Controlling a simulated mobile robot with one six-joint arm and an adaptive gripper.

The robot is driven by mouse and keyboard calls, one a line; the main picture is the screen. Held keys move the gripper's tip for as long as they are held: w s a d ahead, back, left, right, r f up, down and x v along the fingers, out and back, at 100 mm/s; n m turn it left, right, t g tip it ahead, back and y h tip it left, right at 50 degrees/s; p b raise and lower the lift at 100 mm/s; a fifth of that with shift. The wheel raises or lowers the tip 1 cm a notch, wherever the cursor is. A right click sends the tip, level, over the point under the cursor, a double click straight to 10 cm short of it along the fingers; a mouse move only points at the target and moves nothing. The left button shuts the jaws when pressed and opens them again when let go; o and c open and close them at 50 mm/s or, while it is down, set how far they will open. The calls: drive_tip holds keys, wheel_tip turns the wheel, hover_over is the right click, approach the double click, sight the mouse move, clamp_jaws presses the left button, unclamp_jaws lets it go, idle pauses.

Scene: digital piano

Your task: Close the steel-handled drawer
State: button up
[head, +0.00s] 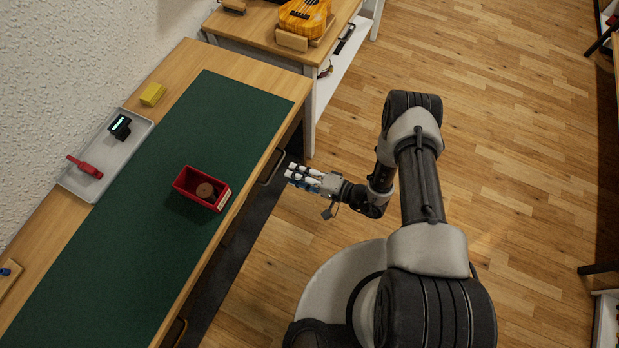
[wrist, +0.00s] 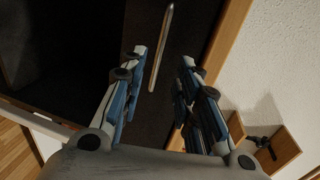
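The steel handle (head: 271,168) is a slim bar on a dark drawer front below the workbench's front edge, near its far right end. In the wrist view the handle (wrist: 160,50) shows as a bright upright bar on a dark panel, between my fingertips in the picture. My gripper (head: 290,174) is just right of the handle in the head view, pointing at it. In the wrist view my gripper (wrist: 162,58) has its fingers spread and nothing held. I cannot tell whether it touches the handle, or how far out the drawer is; the bench top hides most of it.
The workbench has a green mat (head: 150,225) with a red bin (head: 184,187) near its front edge. A grey tray (head: 75,183) and a yellow block (head: 152,94) lie behind. A brass handle (head: 181,331) shows nearer. A guitar table (head: 240,33) stands beyond. Floor right is open.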

drive_tip(key=v, duration=0.5)
drive_tip(key=shift+r, duration=0.1)
idle(0.4)
wheel_tip(320, 180, up, 29)
drive_tip(key=s+n+g+h, duration=0.25)
drive_tip(key=n+g, duration=0.35)
drive_tip(key=g, duration=0.3)
drive_tip(key=s+d+r+m+t+h, duration=0.1)
drive_tip(key=s+d+r+t+h, duration=0.6)
drive_tip(key=s+d+r+h, duration=0.5)
drive_tip(key=s+d+r, duration=0.1)
drive_tip(key=d+r, duration=0.2)
drive_tip(key=r, duration=0.1)
drive_tip(key=shift+s+d+r+t, duration=0.15)
drive_tip(key=shift+d+r+t, duration=0.05)
drive_tip(key=shift+t, duration=0.1)
